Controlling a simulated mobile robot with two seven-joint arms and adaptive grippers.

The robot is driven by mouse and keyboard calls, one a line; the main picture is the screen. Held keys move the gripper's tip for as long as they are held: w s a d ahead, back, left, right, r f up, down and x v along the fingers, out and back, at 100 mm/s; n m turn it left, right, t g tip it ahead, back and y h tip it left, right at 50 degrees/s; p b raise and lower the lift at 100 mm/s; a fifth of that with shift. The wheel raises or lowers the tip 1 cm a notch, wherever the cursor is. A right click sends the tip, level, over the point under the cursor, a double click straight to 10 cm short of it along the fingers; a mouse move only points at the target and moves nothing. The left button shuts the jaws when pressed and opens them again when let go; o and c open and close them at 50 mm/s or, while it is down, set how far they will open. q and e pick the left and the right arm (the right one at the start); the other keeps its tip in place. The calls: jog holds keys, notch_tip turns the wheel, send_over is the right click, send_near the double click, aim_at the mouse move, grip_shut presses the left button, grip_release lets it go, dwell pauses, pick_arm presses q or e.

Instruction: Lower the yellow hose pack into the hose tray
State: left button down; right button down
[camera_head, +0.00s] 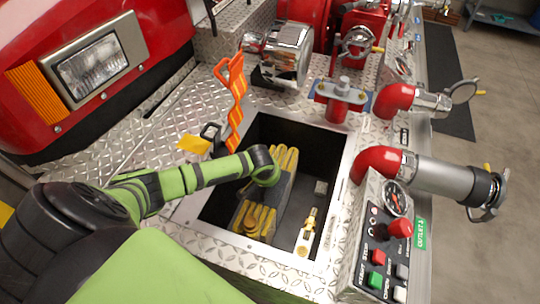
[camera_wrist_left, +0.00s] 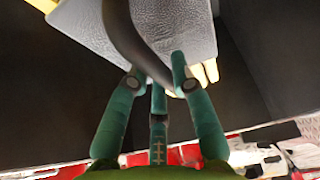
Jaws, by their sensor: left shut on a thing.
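The yellow hose pack (camera_head: 258,219) is a bundle of yellow folds with a grey wrap around its middle. In the head view it is inside the hose tray (camera_head: 342,139), a dark rectangular well in the diamond-plate deck, towards its left side. I cannot tell whether it touches the floor. My left arm reaches over the tray's left rim, and its hand hides part of the pack. In the left wrist view my left gripper (camera_wrist_left: 158,78) is shut on the dark strap of the grey wrap (camera_wrist_left: 190,28). My right gripper is not in view.
A brass nozzle (camera_head: 309,226) lies on the right of the tray. An orange strap (camera_head: 236,95) stands at its upper left corner, near a yellow tag (camera_head: 194,144). Red valves and pipes (camera_head: 379,162) and a control panel (camera_head: 383,255) line the right side.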

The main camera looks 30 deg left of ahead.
pick_arm(q)
jog(key=shift+w+f, duration=0.2)
jog(key=shift+f, duration=0.05)
dwell(0.5)
jog(key=c, duration=1)
grip_release()
jog(key=shift+o, duration=0.4)
jog(key=shift+s+f, duration=0.3)
jog(key=shift+s, duration=0.1)
jog(key=o, duration=0.3)
jog(key=shift+w+r, duration=0.1)
jog(key=shift+r, duration=0.1)
